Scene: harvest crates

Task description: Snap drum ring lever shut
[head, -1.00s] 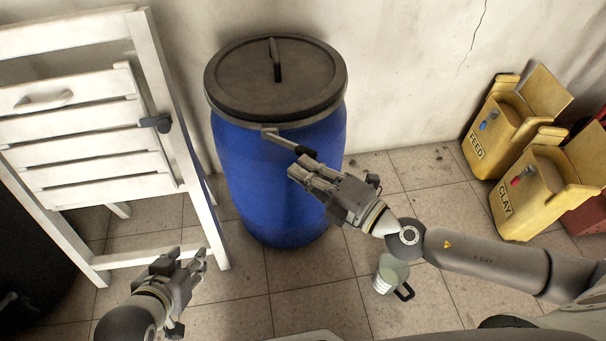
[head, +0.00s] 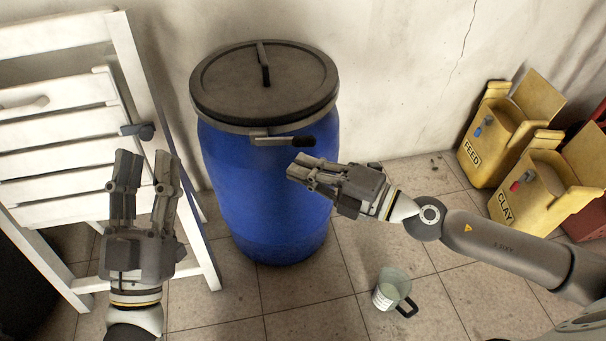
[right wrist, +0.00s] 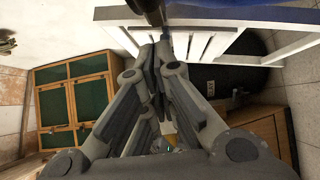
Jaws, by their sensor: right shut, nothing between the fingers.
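The blue drum (head: 268,195) stands upright against the wall, with a black lid (head: 264,82) and a metal ring around the lid's edge. The ring lever (head: 270,141) is at the drum's front, below the rim, its black grip (head: 303,141) pointing right. It lies roughly along the ring; I cannot tell whether it is fully flush. My right gripper (head: 296,170) is shut and empty, just below the grip and apart from it. Its closed fingers (right wrist: 155,55) fill the right wrist view. My left gripper (head: 146,168) is open and empty, left of the drum, fingers pointing up.
A white slatted wooden gate or frame (head: 60,160) stands left of the drum, behind my left gripper. A cup with a black handle (head: 390,288) is on the tiled floor below my right arm. Yellow FEED (head: 480,150) and CLAY (head: 520,195) bins stand at the right.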

